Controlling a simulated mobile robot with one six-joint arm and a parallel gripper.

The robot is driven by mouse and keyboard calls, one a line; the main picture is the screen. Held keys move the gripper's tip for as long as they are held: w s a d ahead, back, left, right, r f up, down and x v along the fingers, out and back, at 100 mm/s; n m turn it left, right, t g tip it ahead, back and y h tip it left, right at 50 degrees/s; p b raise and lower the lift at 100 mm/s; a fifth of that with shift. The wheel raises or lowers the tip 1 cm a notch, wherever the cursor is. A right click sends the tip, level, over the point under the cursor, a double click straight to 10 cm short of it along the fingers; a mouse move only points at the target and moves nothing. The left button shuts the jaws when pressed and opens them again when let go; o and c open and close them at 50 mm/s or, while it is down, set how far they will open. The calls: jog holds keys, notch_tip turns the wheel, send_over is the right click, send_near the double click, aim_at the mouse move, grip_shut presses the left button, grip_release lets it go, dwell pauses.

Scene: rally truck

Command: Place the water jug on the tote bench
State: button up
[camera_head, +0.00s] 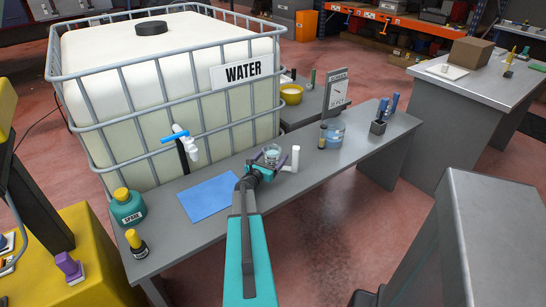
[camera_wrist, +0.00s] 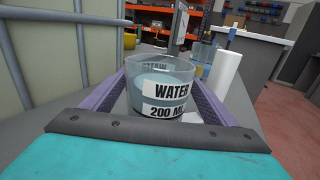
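The water jug (camera_wrist: 160,90) is a clear, upright vessel with bluish water and a label reading "WATER 200 ML". My gripper (camera_wrist: 160,76) has its two purple fingers along both sides of it, apparently in contact, so it looks shut on the jug. In the head view, the jug (camera_head: 272,152) is at the end of my gripper (camera_head: 266,168), over the tote bench (camera_head: 235,232). The jug's base is hidden, so I cannot tell whether it touches the bench. The bench is a long grey top in front of the white water tote (camera_head: 120,92).
A white cylinder (camera_head: 295,158) stands close right of the jug. A bluish container (camera_head: 330,134) and a dark pen holder (camera_head: 378,127) are farther right. The tote's tap (camera_head: 188,144) projects above the bench.

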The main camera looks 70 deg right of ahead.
jog(key=shift+r, duration=0.15)
jog(key=shift+w+a+b, duration=0.25)
jog(key=shift+a, duration=1.75)
jog(key=shift+w+a+b, duration=0.2)
jog(key=shift+a+b, duration=0.1)
jog(key=shift+a, duration=1.65)
jog(key=shift+w+a+b, duration=0.25)
jog(key=shift+a, duration=1.75)
jog(key=shift+r, duration=0.1)
